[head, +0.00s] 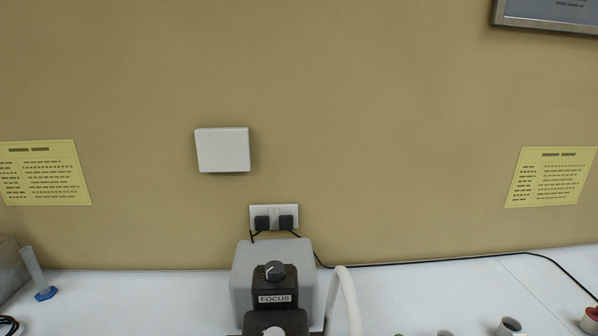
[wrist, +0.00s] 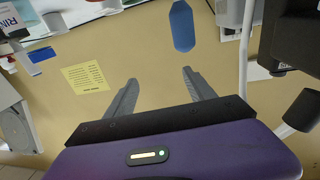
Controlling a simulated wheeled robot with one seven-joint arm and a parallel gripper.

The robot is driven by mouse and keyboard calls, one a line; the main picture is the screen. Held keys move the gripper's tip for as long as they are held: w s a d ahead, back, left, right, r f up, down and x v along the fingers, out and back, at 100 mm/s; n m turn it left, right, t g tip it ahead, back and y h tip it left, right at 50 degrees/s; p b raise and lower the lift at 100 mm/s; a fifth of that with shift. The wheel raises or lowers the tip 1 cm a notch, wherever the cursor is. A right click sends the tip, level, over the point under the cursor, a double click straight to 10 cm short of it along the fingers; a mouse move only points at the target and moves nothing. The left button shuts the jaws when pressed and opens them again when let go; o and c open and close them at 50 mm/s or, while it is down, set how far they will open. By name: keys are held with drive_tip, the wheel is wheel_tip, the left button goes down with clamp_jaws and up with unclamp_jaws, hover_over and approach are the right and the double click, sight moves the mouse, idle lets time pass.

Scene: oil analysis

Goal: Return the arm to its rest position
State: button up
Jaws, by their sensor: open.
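My gripper (wrist: 159,76) shows in the wrist view with its two grey fingers spread apart and nothing between them. The tan surface lies beyond the fingertips, and no object touches them. The purple gripper body fills the bottom of that view. The head view does not show my arm or gripper, so the arm's overall pose cannot be told.
In the head view, a grey device with a black knob marked FOCUS (head: 273,298) stands on the white bench (head: 150,295). A blue-based cylinder (head: 36,272) stands left. The wrist view shows a yellow notice (wrist: 86,78), a blue shape (wrist: 182,25) and dark equipment (wrist: 300,40) at right.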

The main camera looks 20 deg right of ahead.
drive_tip(key=s+a+f+n+g+y, duration=0.1)
drive_tip(key=s+a+n+y, duration=0.1)
drive_tip(key=s+a, duration=0.5)
drive_tip(key=s+a+f+n+g+y, duration=0.1)
drive_tip(key=s+a+y, duration=0.3)
drive_tip(key=s, duration=0.9)
drive_tip(key=a+n, duration=0.1)
drive_tip(key=a, duration=0.2)
drive_tip(key=shift+f+y, duration=0.3)
